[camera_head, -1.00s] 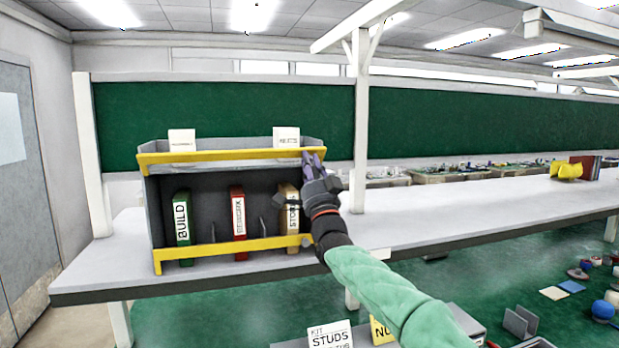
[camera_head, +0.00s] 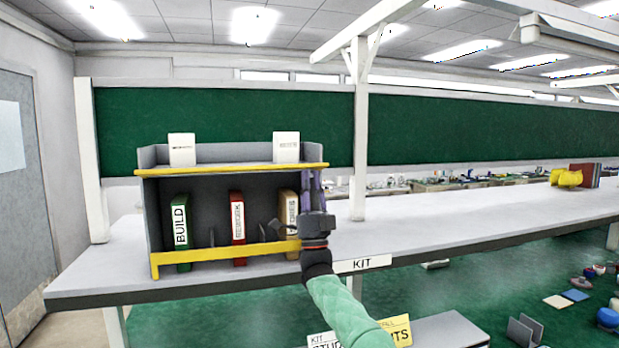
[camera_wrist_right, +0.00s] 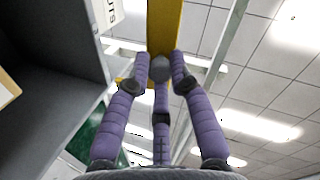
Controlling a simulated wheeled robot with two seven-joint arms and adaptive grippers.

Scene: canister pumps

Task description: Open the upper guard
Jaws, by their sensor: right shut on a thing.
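The upper guard (camera_head: 230,168) is a long yellow bar across the front of the grey shelf unit's upper level, shown as a thin strip. My right gripper (camera_head: 313,182) is at its right end, fingers pointing up. In the right wrist view the yellow guard (camera_wrist_right: 164,25) runs up between the purple fingertips of my right gripper (camera_wrist_right: 160,68), which is closed on it. My left gripper is in neither view now.
A yellow lower guard (camera_head: 225,255) crosses the unit's front below. Green, red and tan binders (camera_head: 181,231) stand behind it. Two white boxes (camera_head: 286,146) stand on the upper level. The worktop (camera_head: 440,228) to the right is mostly clear.

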